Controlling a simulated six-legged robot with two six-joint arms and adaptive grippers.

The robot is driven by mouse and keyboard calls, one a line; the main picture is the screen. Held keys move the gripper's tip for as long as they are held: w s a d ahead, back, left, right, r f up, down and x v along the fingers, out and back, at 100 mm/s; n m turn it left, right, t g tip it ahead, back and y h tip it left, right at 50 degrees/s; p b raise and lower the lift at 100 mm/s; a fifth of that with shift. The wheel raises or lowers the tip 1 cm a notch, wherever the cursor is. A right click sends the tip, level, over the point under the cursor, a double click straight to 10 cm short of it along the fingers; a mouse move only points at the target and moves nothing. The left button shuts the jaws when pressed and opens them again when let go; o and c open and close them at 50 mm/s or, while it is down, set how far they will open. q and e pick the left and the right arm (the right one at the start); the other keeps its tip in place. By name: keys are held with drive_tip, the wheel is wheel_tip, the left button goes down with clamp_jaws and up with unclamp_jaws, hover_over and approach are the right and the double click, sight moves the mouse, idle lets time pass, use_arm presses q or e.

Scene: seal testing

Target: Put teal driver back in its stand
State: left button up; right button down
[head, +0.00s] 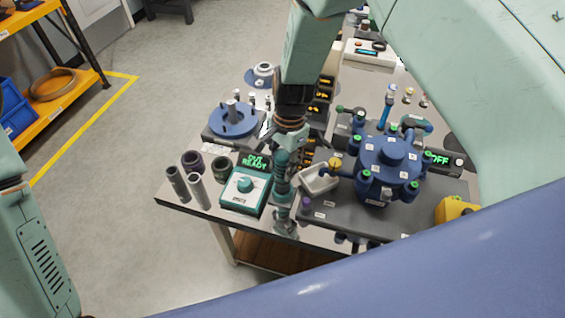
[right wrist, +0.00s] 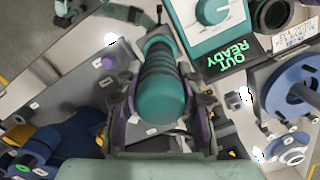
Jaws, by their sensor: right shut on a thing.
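The teal driver (head: 282,166) has a ribbed handle and stands roughly upright near the table's front edge. My right gripper (head: 289,133) comes down from above and is shut on its handle. In the right wrist view the teal driver (right wrist: 161,88) lies between the two fingers of my right gripper (right wrist: 162,108). A grey metal piece (head: 286,225), possibly the stand, shows below the driver at the table edge. I cannot tell whether the driver's lower end is inside it or only in front of it. My left gripper is outside the view.
A teal box reading "OUT READY" (head: 244,190) is just left of the driver. A white tray (head: 319,180) is close on its right. A blue fixture with green-topped clamps (head: 388,165) stands further right. Grey cylinders (head: 199,190) stand at the left front corner.

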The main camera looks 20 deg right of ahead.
sight(281, 155)
drive_tip(key=shift+f, duration=0.45)
idle(1.0)
drive_tip(key=c, duration=0.8)
unclamp_jaws()
wheel_tip(281, 155, up, 9)
drive_tip(key=p, duration=0.8)
drive_tip(key=shift+s, duration=0.1)
